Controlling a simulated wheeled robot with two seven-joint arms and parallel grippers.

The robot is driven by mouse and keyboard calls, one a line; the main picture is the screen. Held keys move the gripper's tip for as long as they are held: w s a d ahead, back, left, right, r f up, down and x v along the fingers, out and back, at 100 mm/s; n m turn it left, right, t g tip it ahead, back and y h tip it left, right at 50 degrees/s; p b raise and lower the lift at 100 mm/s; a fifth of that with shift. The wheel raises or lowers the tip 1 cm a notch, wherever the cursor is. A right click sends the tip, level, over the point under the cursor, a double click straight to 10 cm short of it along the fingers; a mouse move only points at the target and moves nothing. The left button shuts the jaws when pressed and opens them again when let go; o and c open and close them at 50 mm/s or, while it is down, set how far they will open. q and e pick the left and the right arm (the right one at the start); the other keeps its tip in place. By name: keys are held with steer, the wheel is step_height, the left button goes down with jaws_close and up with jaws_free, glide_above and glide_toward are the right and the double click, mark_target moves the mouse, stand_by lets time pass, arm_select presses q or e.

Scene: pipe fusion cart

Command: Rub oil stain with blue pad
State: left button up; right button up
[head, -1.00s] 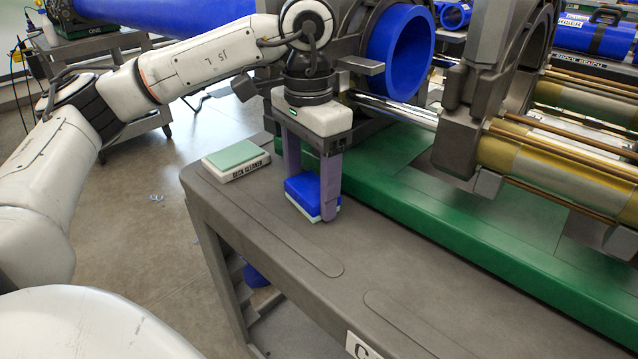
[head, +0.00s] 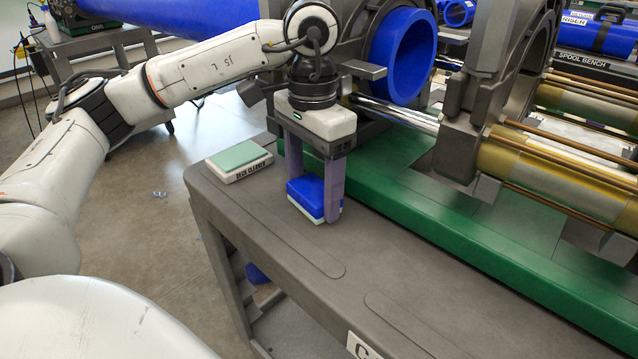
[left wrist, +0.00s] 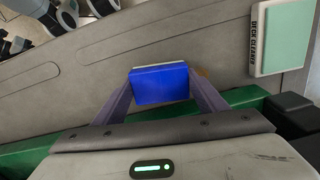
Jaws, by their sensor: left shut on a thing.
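The blue pad (head: 304,195) is a blue block with a pale layer along its bottom edge. My left gripper (head: 316,205) points down and is shut on it, one finger on each side. The pad is on or just above the grey cart deck; I cannot tell contact for certain. In the left wrist view the blue pad (left wrist: 160,85) sits between the two fingers. No stain shows in the head view. My right gripper is out of view.
A white block labelled DECK CLEANER with a pale green top (head: 238,160) lies at the deck's far left corner. The grey deck (head: 400,262) is clear in front of the pad. A green rail (head: 470,240) and the pipe machine stand behind it.

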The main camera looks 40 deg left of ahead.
mark_target(305, 179)
arm_select(q)
steer(key=a+r+n, duration=0.1)
steer(key=w+a+n, duration=0.1)
steer(key=shift+a+r, duration=0.35)
steer(key=shift+r, duration=0.05)
steer(key=shift+s+d+f+p, duration=0.1)
steer(key=shift+d+p, duration=0.15)
steer(key=shift+d, duration=0.8)
steer(key=shift+s+d+f+p, duration=0.1)
steer(key=shift+d+p, duration=0.1)
steer(key=shift+d, duration=0.85)
steer(key=shift+d+f, duration=0.1)
steer(key=shift+d, duration=0.75)
steer(key=shift+s+d, duration=0.1)
steer(key=shift+d, duration=0.05)
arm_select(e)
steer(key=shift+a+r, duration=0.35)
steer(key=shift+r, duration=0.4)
arm_select(q)
steer(key=shift+r+p, duration=2.1)
steer(key=shift+r, duration=0.85)
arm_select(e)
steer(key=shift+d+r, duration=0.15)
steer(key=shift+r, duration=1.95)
